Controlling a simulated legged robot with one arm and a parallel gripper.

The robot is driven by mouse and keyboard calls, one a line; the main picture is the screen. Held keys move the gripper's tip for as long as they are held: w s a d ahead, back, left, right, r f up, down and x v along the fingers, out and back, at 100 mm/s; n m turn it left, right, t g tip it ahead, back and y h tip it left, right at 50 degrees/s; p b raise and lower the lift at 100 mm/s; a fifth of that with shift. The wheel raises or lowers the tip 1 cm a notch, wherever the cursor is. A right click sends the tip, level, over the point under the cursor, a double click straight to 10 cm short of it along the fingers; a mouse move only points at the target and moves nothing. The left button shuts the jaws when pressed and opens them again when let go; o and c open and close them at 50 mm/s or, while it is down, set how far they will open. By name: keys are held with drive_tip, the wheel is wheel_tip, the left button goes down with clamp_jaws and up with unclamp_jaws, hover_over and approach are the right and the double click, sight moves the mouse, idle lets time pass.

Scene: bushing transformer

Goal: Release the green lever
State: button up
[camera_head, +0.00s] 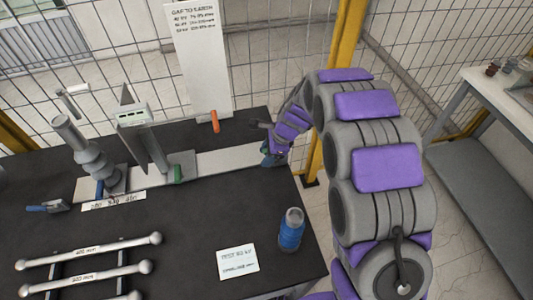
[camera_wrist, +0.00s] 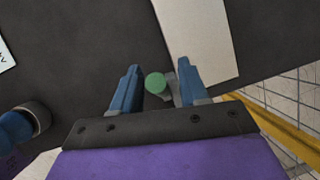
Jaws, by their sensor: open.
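A green round lever end (camera_wrist: 155,83) shows in the wrist view between the two blue fingers of my gripper (camera_wrist: 160,72). The fingers are apart on either side of it; I cannot tell whether either touches it. A grey part shows just beside the green end, by the right finger. In the head view my gripper (camera_head: 270,156) is at the right end of a light strip (camera_head: 238,160) on the dark table. Its fingers largely hide what is there. Another green handle (camera_head: 178,174) stands on the base plate further left.
The dark table (camera_head: 200,215) carries a grey bushing (camera_head: 85,150), a gauge post (camera_head: 140,130), an orange handle (camera_head: 215,122), metal rods (camera_head: 90,250), a blue bottle (camera_head: 291,230) and a white card (camera_head: 238,262). A wire fence stands behind. The table's right edge is close to my gripper.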

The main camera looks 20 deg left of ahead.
clamp_jaws()
drive_tip(key=shift+r, duration=0.15)
idle(0.4)
drive_tip(key=shift+w+d+r+g+y+p, duration=0.25)
drive_tip(key=shift+w+d+g+y+p, duration=0.2)
drive_tip(key=shift+y+p, duration=0.4)
drive_tip(key=shift+w+d+r+g+y+p, duration=0.1)
drive_tip(key=shift+w+d+g+y+p, duration=0.1)
drive_tip(key=shift+d+g+y+p, duration=0.35)
drive_tip(key=shift+w+d+g+y+p, duration=0.2)
drive_tip(key=shift+y+p, duration=0.3)
drive_tip(key=shift+y, duration=0.3)
unclamp_jaws()
